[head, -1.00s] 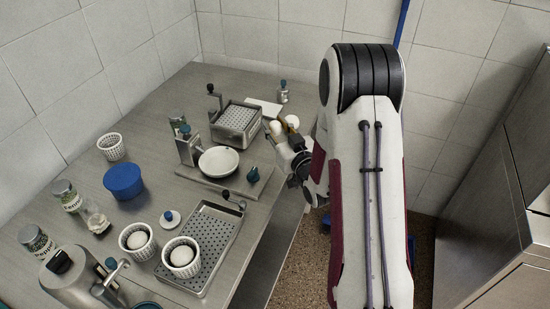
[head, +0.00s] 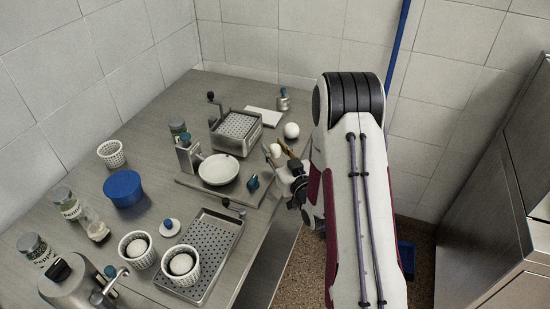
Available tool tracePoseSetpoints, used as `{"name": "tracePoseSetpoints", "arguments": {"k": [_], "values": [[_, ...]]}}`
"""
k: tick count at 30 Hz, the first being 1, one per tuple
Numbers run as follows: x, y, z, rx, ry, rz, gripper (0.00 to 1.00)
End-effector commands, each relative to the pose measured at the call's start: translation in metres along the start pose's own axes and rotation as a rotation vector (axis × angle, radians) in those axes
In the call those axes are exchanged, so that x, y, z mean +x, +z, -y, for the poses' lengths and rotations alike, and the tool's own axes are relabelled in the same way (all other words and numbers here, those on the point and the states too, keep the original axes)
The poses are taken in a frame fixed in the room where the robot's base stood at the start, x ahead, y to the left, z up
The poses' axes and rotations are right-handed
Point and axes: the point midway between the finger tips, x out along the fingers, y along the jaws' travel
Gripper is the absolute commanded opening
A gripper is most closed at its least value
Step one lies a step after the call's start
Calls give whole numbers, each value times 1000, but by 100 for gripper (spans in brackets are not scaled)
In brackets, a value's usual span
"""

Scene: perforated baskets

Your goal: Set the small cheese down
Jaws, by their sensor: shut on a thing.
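The small cheese, a white ball (head: 275,150), is between the fingers of my gripper (head: 277,153), near the right edge of the steel table. My gripper is shut on it, beside the right side of the board with the white dish (head: 218,169). Whether the cheese touches anything below is hard to tell. A second white ball (head: 291,130) sits further back near the table edge, apart from my gripper. Two more white cheeses sit in white perforated baskets (head: 137,262) at the front left.
A steel box with a perforated top (head: 215,138) stands behind the dish. A small blue-topped weight (head: 253,184) is left of my gripper. A perforated tray (head: 208,243) lies in front. A blue tub (head: 123,184) and jars stand left. The table's right edge is close.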

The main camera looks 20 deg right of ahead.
Motion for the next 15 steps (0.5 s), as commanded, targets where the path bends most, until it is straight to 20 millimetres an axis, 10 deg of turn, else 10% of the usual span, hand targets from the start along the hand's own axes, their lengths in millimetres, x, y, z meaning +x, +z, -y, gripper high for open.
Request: {"name": "tracePoseSetpoints", "arguments": {"k": [15], "values": [[0,7,0,0,0,1,9]]}}
